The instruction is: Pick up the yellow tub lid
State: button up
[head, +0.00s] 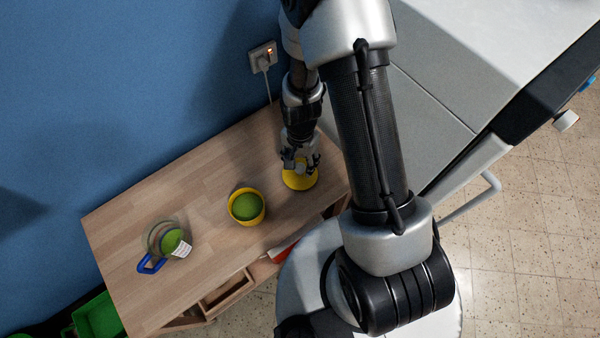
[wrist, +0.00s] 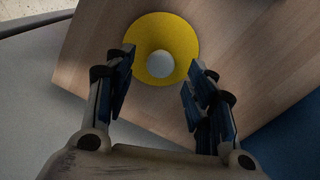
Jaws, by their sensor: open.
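The yellow tub lid (head: 300,180) lies on the right end of the wooden table. It is a yellow disc with a pale round knob (wrist: 160,64) in its middle, seen clearly in the wrist view. My gripper (head: 301,163) is just above the lid, pointing down at it. In the wrist view my gripper (wrist: 158,75) is open, with one finger on each side of the knob and a gap to it on both sides. A yellow tub (head: 246,207) with green contents stands open to the left of the lid.
A clear jug (head: 166,242) with a blue handle and something green inside stands at the table's left. The wooden table (head: 205,185) has bare room between jug and tub. A blue wall (head: 130,90) with a socket (head: 262,56) is behind. A green crate (head: 97,316) is at lower left.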

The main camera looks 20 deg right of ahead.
aim_at(300, 167)
notch_tip(300, 167, down, 4)
jog(key=shift+f+b, duration=0.15)
jog(key=shift+b, duration=0.6)
jog(key=c, duration=1)
jog(key=shift+r, duration=0.2)
jog(key=shift+c, duration=0.2)
